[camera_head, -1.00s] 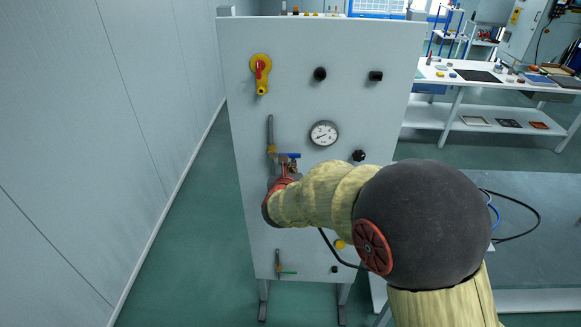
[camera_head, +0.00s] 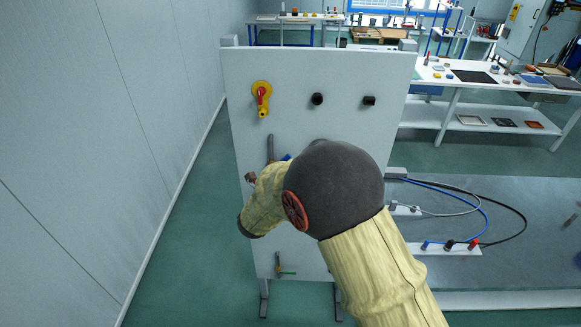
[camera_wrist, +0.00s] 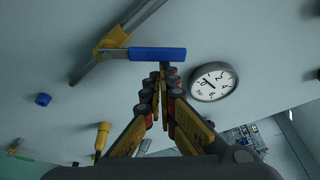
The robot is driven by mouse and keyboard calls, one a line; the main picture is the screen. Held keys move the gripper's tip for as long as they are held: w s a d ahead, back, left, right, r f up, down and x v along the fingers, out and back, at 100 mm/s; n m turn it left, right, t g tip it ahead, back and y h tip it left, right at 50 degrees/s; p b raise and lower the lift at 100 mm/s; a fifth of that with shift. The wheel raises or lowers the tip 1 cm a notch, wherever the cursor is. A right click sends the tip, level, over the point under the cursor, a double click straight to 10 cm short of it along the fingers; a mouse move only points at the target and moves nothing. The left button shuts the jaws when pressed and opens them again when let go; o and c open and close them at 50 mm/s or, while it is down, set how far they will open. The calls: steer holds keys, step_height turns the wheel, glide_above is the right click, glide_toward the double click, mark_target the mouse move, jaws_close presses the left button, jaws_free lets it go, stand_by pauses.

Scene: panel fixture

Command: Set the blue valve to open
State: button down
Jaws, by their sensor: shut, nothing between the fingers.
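The blue valve has a blue lever handle (camera_wrist: 157,54) on a yellow body (camera_wrist: 112,42), fitted to a grey pipe on the panel. In the wrist view the lever points right from the body, at an angle across the pipe. My gripper (camera_wrist: 165,72) is shut and empty, with its fingertips close to the lever's right end; I cannot tell whether they touch. In the head view only a bit of the blue lever (camera_head: 286,157) shows, and my arm hides most of the valve.
A round gauge (camera_wrist: 212,82) is right of the fingertips. A wall stands left; a bench with cables (camera_head: 450,260) is right.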

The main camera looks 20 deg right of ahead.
steer(key=a+r+n+h+p, duration=0.1)
steer(key=n+p, duration=0.1)
steer(key=w+a+r+n+t+p, duration=0.1)
steer(key=a+r+n+p, duration=0.1)
steer(key=n+p, duration=0.1)
steer(key=shift+h, duration=0.4)
steer(key=shift+a, duration=0.15)
stand_by(0.4)
